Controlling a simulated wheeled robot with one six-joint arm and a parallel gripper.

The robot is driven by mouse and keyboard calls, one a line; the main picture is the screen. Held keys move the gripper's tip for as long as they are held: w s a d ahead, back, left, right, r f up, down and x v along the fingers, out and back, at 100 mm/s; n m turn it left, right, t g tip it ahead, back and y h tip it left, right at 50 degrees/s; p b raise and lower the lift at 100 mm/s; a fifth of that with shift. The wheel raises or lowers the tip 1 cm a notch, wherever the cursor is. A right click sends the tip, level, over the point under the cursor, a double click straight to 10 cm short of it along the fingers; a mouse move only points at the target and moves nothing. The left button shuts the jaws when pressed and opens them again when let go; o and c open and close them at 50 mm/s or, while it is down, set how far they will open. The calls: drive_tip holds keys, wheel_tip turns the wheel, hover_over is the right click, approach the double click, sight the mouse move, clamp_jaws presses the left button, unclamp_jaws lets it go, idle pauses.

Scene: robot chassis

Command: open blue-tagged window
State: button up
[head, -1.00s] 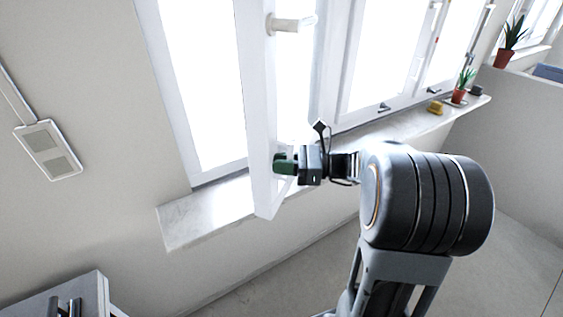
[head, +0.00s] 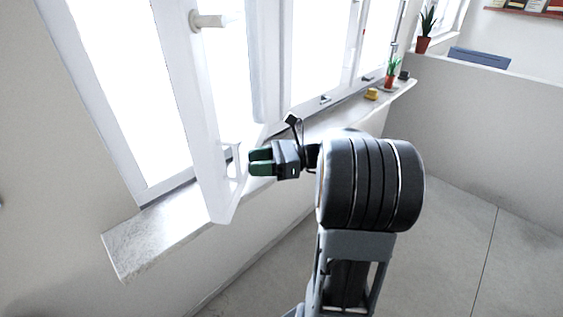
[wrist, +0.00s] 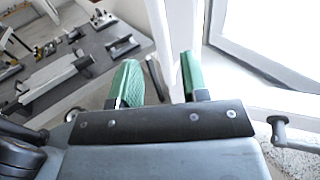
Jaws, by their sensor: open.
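A white window sash (head: 205,120) stands swung out from its frame, above the sill. A white handle (head: 207,20) sticks out near its top and a thin bracket-like handle (head: 236,160) sits near its lower end. My gripper (head: 258,162) has green pads and is open, just right of that lower handle, holding nothing. In the wrist view, a white sash edge (wrist: 181,25) runs down behind the gap between the fingers of my gripper (wrist: 163,80); I cannot tell whether they touch it. No blue tag shows.
The stone sill (head: 160,235) runs below the windows and carries a yellow object (head: 371,94) and a potted plant (head: 392,70). A closed window with a small handle (head: 325,99) is to the right. A low partition (head: 475,135) stands at right, with bare floor before it.

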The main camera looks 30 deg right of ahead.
drive_tip(key=v, duration=0.7)
drive_tip(key=shift+b, duration=0.45)
drive_tip(key=s+a+f+n+g+h, duration=0.2)
drive_tip(key=f+n+g+h, duration=0.1)
drive_tip(key=f+n+h, duration=0.25)
drive_tip(key=s+a+f+n+g+h, duration=0.1)
drive_tip(key=s+f+n+g+h, duration=0.15)
drive_tip(key=f+n+h, duration=0.35)
drive_tip(key=s+a+r+n+t+h, duration=0.1)
drive_tip(key=a+n+h, duration=0.1)
drive_tip(key=a+n, duration=0.2)
drive_tip(key=s+a+r+n+t+h, duration=0.1)
drive_tip(key=s+a+n+t+h, duration=0.1)
drive_tip(key=a+n, duration=0.3)
drive_tip(key=shift+s+a+n+h, duration=0.3)
drive_tip(key=shift+n+h, duration=0.25)
drive_tip(key=shift+n, duration=0.4)
